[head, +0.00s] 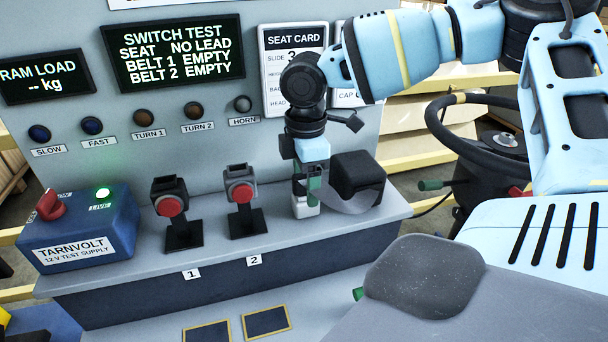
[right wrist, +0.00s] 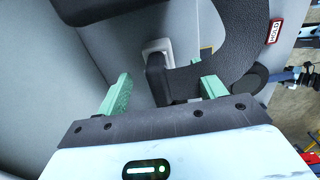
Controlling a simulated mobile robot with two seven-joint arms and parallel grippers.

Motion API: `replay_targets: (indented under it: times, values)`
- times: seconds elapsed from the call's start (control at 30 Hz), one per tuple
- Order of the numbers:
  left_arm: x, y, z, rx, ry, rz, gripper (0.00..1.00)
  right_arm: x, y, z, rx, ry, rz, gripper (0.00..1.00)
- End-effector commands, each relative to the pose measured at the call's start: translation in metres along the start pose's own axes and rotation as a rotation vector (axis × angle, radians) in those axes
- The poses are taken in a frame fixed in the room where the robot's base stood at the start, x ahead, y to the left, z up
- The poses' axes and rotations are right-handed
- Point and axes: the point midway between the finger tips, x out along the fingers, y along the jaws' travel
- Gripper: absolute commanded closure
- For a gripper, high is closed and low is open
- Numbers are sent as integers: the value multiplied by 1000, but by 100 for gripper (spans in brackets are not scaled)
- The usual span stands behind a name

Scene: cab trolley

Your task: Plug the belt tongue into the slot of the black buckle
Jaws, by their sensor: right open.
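The black buckle (head: 168,195) stands on a black post above label 1, with a red button facing me. A greyer buckle (head: 240,185) stands above label 2. Both stand apart from my gripper. My right gripper (head: 306,188) is right of them, pointing down over the shelf. In the right wrist view its two green fingers (right wrist: 165,92) are spread, with the belt tongue's black grip (right wrist: 157,80) between them. A pale grey piece (right wrist: 157,48) shows beyond the grip. Dark webbing (right wrist: 228,60) runs off to the right. The slot is not clearly visible. My left gripper is out of view.
A black block (head: 357,175) with a strap sits close right of my gripper. A blue supply box (head: 78,230) stands at the shelf's left end. A steering wheel (head: 450,125) and a grey seat are at the right. The screen (head: 174,52) reads belts 1 and 2 empty.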

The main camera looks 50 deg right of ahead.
Motion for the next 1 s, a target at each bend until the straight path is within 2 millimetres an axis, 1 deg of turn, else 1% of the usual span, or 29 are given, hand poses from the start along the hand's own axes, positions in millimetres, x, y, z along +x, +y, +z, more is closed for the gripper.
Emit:
replay_targets:
  times: [0.87, 0.9, 1.0]
  values:
    - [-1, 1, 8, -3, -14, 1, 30, 0, 0, 0, 0, 0, 0, 31]
    - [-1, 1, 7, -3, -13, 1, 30, 0, 0, 0, 0, 0, 0, 32]
    - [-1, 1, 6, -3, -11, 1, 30, 0, 0, 0, 0, 0, 0, 45]
